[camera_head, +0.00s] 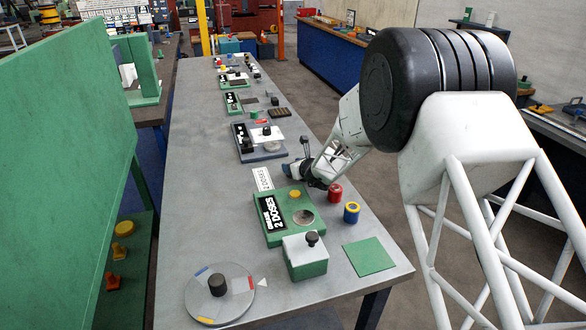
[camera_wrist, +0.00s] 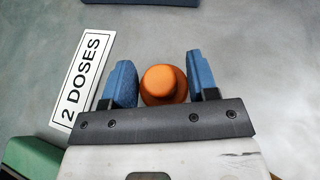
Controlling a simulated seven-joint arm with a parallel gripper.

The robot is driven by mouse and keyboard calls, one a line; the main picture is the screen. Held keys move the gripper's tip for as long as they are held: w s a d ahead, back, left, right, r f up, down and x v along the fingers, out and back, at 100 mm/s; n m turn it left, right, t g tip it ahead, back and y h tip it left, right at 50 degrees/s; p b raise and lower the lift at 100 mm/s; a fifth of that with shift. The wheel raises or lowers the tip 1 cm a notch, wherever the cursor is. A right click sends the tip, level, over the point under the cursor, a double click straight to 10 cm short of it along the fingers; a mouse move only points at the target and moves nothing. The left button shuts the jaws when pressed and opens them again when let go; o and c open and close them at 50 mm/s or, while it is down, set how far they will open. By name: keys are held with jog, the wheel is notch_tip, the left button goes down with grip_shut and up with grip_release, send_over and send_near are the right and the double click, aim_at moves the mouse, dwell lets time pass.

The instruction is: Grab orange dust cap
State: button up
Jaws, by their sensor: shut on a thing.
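The orange dust cap (camera_wrist: 164,85) shows in the wrist view as a round body with a smaller round knob on top. It sits between the two blue fingers of my gripper (camera_wrist: 163,82), which is shut on it. In the head view my gripper (camera_head: 296,172) is low over the grey table, just behind the green "2 DOSES" board. I cannot make out the cap there; the gripper seems to hide it. Whether the cap still touches the table I cannot tell.
A white "2 DOSES" label (camera_wrist: 83,80) lies left of the gripper. The green board (camera_head: 280,232), a red can (camera_head: 335,193), a blue-yellow can (camera_head: 351,213), a green box (camera_head: 305,259) and a round grey plate (camera_head: 232,299) stand nearby. The table's left side is clear.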

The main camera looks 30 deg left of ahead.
notch_tip(320, 180, up, 10)
jog(key=shift+f, duration=0.1)
dwell(0.4)
dwell(0.6)
